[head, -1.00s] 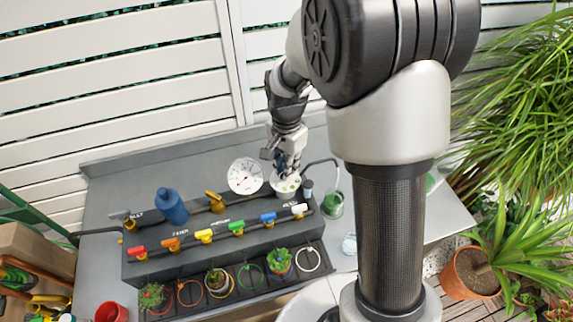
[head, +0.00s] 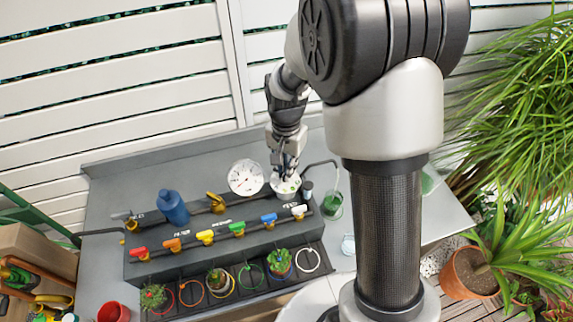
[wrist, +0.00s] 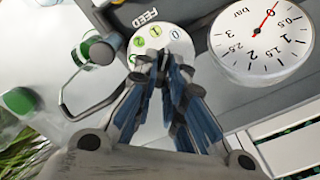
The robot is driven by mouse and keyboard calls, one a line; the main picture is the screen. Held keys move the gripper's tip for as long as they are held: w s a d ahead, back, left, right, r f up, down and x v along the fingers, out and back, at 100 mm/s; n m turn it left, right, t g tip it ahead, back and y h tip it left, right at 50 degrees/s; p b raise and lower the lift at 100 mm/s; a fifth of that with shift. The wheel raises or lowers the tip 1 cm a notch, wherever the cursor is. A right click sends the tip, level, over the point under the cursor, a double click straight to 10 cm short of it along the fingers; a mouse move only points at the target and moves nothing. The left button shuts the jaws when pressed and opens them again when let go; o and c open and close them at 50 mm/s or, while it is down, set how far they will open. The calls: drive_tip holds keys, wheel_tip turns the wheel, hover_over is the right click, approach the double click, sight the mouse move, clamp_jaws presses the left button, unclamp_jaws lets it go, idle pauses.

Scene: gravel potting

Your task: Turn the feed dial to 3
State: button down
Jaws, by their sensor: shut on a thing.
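The feed dial (head: 281,188) is a round white plate at the right end of the grey bench unit. In the wrist view the dial (wrist: 163,39) shows 0, 1 and 2 near the FEED label, with another green mark partly covered beside 2. My gripper (head: 288,172) reaches down onto the dial from above. In the wrist view my gripper (wrist: 166,72) has its blue-padded fingers close together over the dial's middle, shut on its knob.
A pressure gauge (head: 245,177) stands close left of the dial; its red needle reads low. A thin grey pipe (wrist: 92,112) curves beside the gripper. Several coloured valves line the unit's front.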

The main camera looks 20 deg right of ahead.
drive_tip(key=n+p, duration=0.1)
drive_tip(key=n, duration=0.4)
drive_tip(key=shift+a+r+n, duration=0.1)
drive_tip(key=shift+a+n, duration=0.05)
drive_tip(key=shift+n, duration=0.15)
drive_tip(key=n+p, duration=0.1)
drive_tip(key=n, duration=0.4)
drive_tip(key=shift+w+a, duration=0.1)
drive_tip(key=n+p, duration=0.1)
drive_tip(key=n, duration=0.4)
drive_tip(key=shift+a+n, duration=0.15)
drive_tip(key=shift+n, duration=0.25)
drive_tip(key=shift+n+p, duration=0.3)
drive_tip(key=shift+n, duration=1.9)
drive_tip(key=c, duration=1.7)
unclamp_jaws()
drive_tip(key=shift+o, duration=0.2)
